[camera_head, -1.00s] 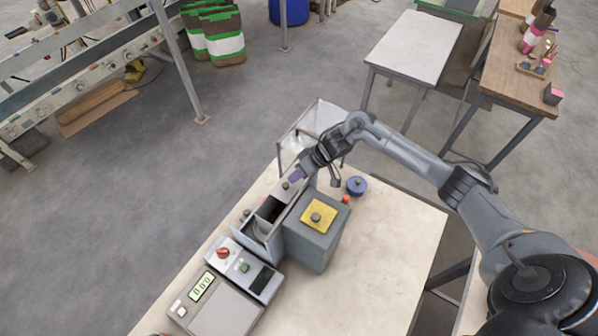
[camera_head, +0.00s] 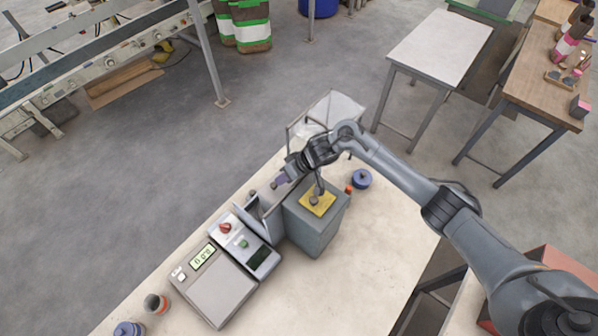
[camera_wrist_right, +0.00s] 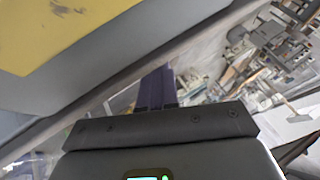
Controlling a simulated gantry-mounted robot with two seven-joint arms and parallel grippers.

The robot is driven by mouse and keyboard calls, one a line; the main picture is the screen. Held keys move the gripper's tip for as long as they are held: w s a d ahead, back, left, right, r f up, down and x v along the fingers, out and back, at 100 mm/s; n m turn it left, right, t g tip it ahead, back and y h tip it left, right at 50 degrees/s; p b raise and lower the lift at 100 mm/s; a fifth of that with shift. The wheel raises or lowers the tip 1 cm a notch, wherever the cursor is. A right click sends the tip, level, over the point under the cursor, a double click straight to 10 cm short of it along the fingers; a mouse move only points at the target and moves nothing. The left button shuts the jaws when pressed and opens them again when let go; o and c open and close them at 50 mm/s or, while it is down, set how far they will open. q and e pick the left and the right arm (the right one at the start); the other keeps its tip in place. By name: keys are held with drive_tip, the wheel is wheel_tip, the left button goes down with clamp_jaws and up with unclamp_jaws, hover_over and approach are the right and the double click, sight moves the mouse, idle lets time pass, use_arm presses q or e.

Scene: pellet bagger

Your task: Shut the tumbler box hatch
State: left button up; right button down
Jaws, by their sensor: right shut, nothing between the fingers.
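A narrow grey box (camera_head: 265,228), which I take to be the tumbler box, stands on the pale table beside a taller grey box (camera_head: 313,225) with a yellow panel (camera_head: 317,204). A grey sliding plate (camera_head: 266,197), apparently the hatch, lies over the narrow box's top, where little or no dark opening shows. My right gripper (camera_head: 280,181) is shut and empty, its purple fingertips at the knob end of the plate; contact is unclear. The fingers also show closed in the right wrist view (camera_wrist_right: 157,88), beside the taller box. My left gripper is not in view.
A control box with a red button (camera_head: 225,228) and a scale (camera_head: 218,290) stand in front. The table's right front is clear.

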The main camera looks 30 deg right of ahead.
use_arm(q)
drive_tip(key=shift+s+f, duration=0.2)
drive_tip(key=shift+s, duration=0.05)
